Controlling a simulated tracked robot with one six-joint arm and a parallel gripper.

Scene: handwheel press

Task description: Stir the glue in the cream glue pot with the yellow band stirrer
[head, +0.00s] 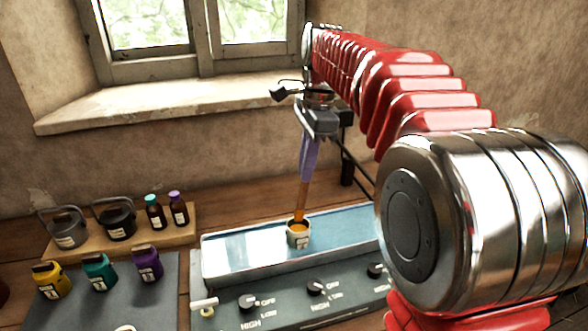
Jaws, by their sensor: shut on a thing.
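The cream glue pot (299,241) stands upright in the shallow water tray of the grey bench unit and holds orange glue. My gripper (318,128) is above the pot, shut on the upper end of a stirrer (303,192). The stirrer has a purple upper part and a brown wooden shaft, and leans slightly. Its lower end is in the mouth of the pot and is hidden by the glue or the rim. I cannot clearly make out a yellow band on it.
The water tray (225,270) has open room left of the pot. Knobs (248,303) line the unit's front. Yellow, teal and purple jars (99,273) stand on a grey mat at left. Dark pots (116,222) and small bottles stand on a wooden board behind.

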